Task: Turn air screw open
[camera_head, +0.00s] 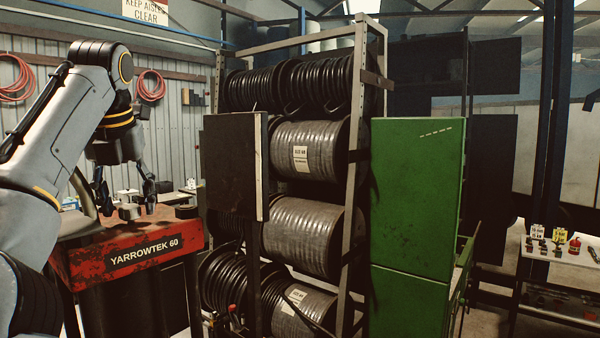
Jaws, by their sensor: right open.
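A small grey metal fitting (129,212) shows on the crimper top, just below and between the fingertips. I cannot tell whether the fingers touch it. I cannot tell for sure whether this fitting is the air screw, and no thread or slot can be made out.
A metal rack (352,200) with several hose reels stands in the middle, with a dark panel (232,167) at its front left. A green cabinet (415,200) stands right of it. A table (565,262) with small items is at far right. Red hoses (151,86) hang on the wall.

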